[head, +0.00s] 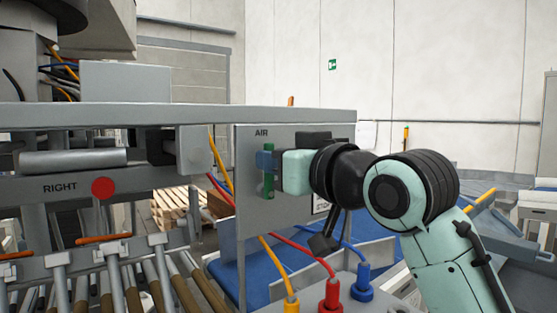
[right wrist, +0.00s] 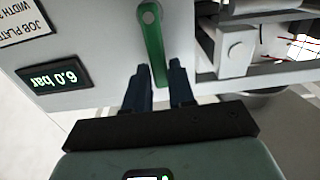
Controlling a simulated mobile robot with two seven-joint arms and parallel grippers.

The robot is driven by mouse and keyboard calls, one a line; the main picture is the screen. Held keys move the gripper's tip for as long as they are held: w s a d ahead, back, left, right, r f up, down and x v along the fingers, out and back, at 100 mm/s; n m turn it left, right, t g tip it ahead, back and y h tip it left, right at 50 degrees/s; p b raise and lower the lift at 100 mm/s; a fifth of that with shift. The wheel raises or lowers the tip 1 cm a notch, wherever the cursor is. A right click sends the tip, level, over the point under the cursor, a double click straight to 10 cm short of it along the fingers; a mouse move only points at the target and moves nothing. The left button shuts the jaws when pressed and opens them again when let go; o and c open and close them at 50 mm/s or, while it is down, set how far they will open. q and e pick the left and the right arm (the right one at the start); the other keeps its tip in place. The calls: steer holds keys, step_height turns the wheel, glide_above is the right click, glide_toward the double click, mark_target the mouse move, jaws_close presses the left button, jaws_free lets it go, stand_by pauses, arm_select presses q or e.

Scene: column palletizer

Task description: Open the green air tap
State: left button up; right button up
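The green air tap (head: 269,172) is a narrow lever on the grey panel below the word AIR. In the right wrist view the lever (right wrist: 152,40) runs from its round pivot at the top down between my fingers, slightly slanted. My right gripper (head: 266,160) is at the panel, its dark blue fingers around the lever. In the right wrist view the fingers (right wrist: 160,80) flank the lever's free end closely on both sides, with hardly any gap, and look shut on it. My left gripper is not in view.
A pressure display (right wrist: 54,77) beside the tap reads 6.0 bar, upside down in the wrist view. Yellow, red and blue plugs (head: 330,295) with cables stand below the panel. A red button (head: 103,188) and roller conveyor (head: 115,290) are at the left.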

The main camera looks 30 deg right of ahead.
steer(key=shift+o, duration=1.2)
steer(key=shift+w, duration=0.1)
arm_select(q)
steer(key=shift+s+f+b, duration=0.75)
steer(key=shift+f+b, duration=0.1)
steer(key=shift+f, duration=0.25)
arm_select(e)
steer(key=s, duration=1.3)
steer(key=shift+s+d, duration=0.25)
steer(key=shift+d, duration=0.2)
